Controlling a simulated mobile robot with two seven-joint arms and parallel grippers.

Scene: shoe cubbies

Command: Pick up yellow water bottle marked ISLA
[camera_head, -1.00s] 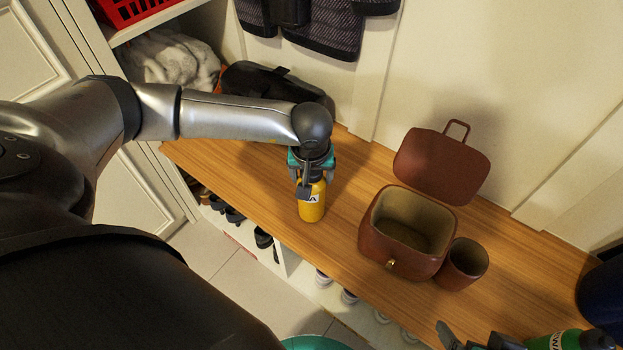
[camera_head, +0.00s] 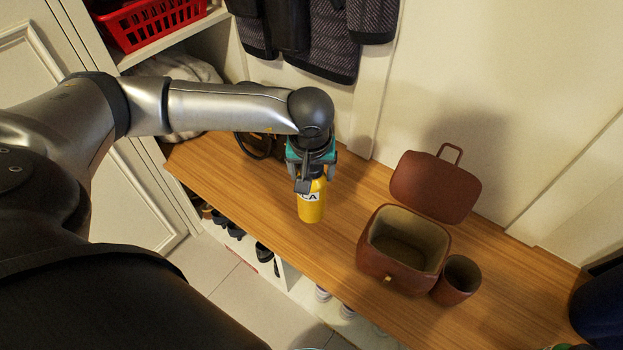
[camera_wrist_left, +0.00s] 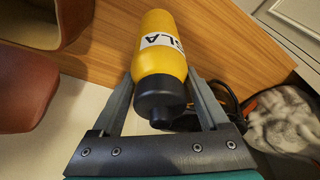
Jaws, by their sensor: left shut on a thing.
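The yellow water bottle (camera_head: 311,208) stands near the left part of the wooden bench in the head view, with part of its white label showing. My left gripper (camera_head: 315,178) is above it, with its fingers around the bottle's upper part. In the left wrist view the bottle (camera_wrist_left: 160,65) lies between the two fingers, its black cap toward the palm and the letters "SLA" readable. My left gripper (camera_wrist_left: 165,100) is shut on it there. Whether the bottle's base touches the bench is hard to tell. My right gripper is not in view.
A brown open box (camera_head: 385,277) with its lid (camera_head: 435,187) behind and a brown cup (camera_head: 457,281) stand to the right on the bench (camera_head: 345,240). A red basket (camera_head: 150,25) sits on a shelf upper left. Dark clothing (camera_head: 320,50) hangs behind.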

